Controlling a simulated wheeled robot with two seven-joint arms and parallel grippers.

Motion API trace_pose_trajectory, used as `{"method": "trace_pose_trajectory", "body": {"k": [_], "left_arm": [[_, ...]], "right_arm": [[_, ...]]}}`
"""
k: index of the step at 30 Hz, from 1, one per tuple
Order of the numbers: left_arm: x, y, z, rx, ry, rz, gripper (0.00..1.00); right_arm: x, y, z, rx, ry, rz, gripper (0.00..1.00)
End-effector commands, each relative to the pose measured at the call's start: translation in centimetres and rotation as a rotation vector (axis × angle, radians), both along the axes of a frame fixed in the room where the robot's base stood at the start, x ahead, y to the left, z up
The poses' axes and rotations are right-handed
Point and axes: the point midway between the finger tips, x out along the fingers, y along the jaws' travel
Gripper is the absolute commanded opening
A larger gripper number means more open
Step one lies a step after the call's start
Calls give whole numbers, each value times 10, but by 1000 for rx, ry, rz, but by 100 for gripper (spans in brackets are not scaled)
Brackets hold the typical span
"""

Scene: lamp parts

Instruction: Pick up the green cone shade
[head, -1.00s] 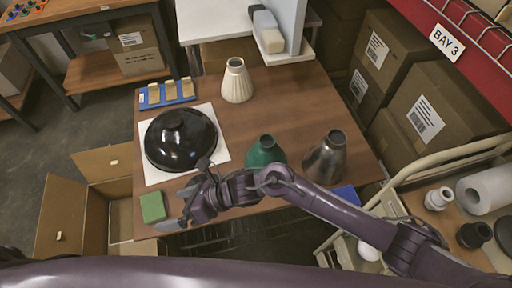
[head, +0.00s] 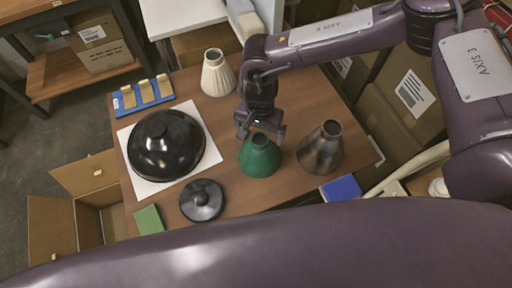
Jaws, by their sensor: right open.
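The green cone shade (head: 260,158) stands upright on the brown wooden table (head: 272,208), narrow end up, right of the black dome. My right gripper (head: 258,132) points down from above at the shade's top, on its far side. The jaws are open; whether a finger touches the shade's neck I cannot tell. My left gripper is out of view.
A dark metal cone shade (head: 321,148) stands just right of the green one. A cream shade (head: 217,74) stands behind. A black dome shade (head: 168,145) rests on a white sheet (head: 134,182). A black disc base (head: 202,200), green block (head: 148,220) and blue block (head: 341,188) lie near the front edge.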

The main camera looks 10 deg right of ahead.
Motion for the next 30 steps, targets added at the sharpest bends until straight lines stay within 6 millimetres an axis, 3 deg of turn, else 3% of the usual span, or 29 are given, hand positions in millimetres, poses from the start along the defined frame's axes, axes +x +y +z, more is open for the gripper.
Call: {"method": "trace_pose_trajectory", "body": {"k": [9,12,21,30], "left_arm": [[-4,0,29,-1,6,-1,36],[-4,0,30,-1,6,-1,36],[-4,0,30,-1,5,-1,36],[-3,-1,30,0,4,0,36]], "right_arm": [[-5,-1,-39,0,5,-2,100],[-4,0,-54,2,3,-3,100],[-3,0,-63,4,0,-1,100],[-3,0,-63,4,0,-2,63]]}}
